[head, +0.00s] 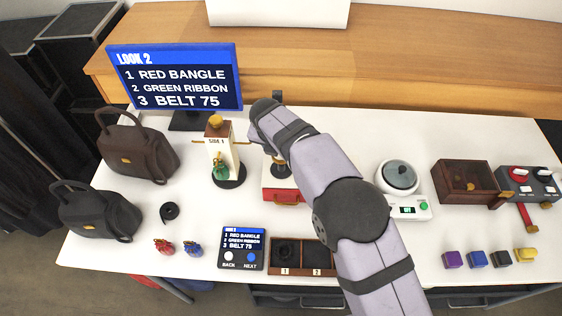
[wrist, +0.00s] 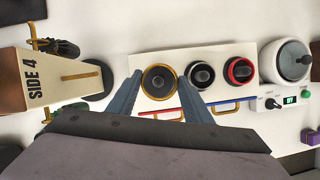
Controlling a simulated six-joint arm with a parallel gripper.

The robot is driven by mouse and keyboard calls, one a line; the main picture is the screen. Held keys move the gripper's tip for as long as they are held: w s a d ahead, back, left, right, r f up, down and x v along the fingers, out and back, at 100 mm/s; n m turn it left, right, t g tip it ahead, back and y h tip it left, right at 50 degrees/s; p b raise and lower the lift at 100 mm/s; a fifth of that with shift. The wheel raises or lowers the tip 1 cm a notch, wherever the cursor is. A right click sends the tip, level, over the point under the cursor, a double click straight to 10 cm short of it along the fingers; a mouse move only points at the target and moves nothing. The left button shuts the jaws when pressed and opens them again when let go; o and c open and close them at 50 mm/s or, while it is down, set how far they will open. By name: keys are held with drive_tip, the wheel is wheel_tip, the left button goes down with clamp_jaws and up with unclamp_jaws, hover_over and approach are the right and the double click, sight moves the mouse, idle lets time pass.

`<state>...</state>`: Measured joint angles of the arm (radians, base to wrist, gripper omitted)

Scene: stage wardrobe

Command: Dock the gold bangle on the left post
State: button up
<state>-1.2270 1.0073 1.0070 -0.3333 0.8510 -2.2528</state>
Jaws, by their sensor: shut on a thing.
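The gold bangle (wrist: 147,92) is in the wrist view, a ring around a dark round stand top (wrist: 159,81), the leftmost of three. My gripper (wrist: 160,79) has one finger on each side of the bangle and is shut on it. In the head view my arm hides most of the gripper and bangle. The turning block stand (head: 218,150), marked SIDE 1 in the head view, is left of my gripper, with short brown pegs sticking out left (head: 198,142) and right (head: 240,143). In the wrist view its SIDE 4 face (wrist: 38,88) shows, with a gold-coloured peg (wrist: 80,76).
Black and red rings (wrist: 240,71) sit on neighbouring stands to the right. Handled bags (head: 138,150) stand left of the block stand. A screen (head: 176,77) behind lists LOOK 2.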

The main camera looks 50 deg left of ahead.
sight(281, 162)
drive_tip(key=shift+f+p, duration=0.8)
drive_tip(key=shift+f, duration=2.2)
drive_tip(key=shift+f, duration=0.1)
drive_tip(key=shift+f, duration=0.1)
drive_tip(key=o, duration=1.1)
drive_tip(key=shift+r, duration=0.4)
drive_tip(key=b+v, duration=0.2)
drive_tip(key=v, duration=0.9)
drive_tip(key=shift+s+d+r+b, duration=0.15)
drive_tip(key=shift+s+r+b, duration=0.1)
drive_tip(key=shift+b, duration=0.1)
